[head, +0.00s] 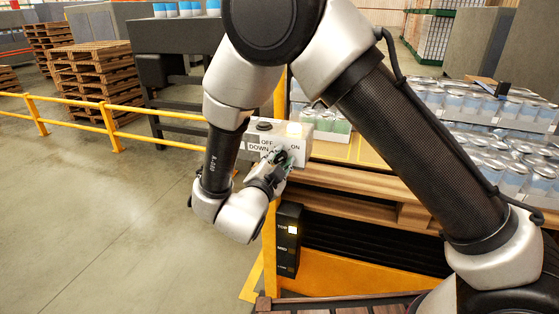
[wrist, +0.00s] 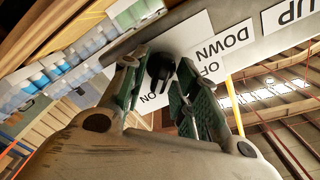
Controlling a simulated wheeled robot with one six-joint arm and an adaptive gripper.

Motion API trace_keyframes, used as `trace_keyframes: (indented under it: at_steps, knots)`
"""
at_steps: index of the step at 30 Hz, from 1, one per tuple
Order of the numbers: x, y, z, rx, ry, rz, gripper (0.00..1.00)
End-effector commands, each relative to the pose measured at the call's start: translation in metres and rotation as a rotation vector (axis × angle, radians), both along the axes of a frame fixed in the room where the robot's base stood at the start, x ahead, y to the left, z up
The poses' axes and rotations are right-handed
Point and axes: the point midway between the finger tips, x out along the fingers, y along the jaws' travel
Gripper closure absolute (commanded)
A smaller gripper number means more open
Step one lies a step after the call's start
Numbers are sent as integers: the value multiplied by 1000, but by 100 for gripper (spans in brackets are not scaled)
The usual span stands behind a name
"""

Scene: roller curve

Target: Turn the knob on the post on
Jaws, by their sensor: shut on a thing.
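A grey control box (head: 307,147) sits on the yellow post (head: 269,245), with labels reading OFF, DOWN and ON. The black knob (wrist: 160,67) shows in the wrist view between the OFF and ON labels. Its narrow lower end lies toward the ON label (wrist: 150,102), but its exact setting is hard to tell. My gripper (head: 281,160) is at the box's front face, its fingers (wrist: 158,82) on either side of the knob and shut on it. In the head view the gripper mostly hides the knob.
A lamp (head: 296,130) glows on the box top beside a black button (head: 264,126). A black panel (head: 288,240) below has its top light lit. Pallets of cans (head: 480,110) stand right and behind. A yellow rail (head: 115,130) runs left; the floor there is clear.

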Motion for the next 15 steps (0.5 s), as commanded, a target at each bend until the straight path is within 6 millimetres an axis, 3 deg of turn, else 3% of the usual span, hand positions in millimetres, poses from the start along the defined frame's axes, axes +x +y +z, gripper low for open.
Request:
trace_keyframes:
  at_steps: [11, 15]
  knots:
    - [-1, 0, 0, -1, 0, 0, 64]
    - [-14, 6, 0, 0, 2, 1, 64]
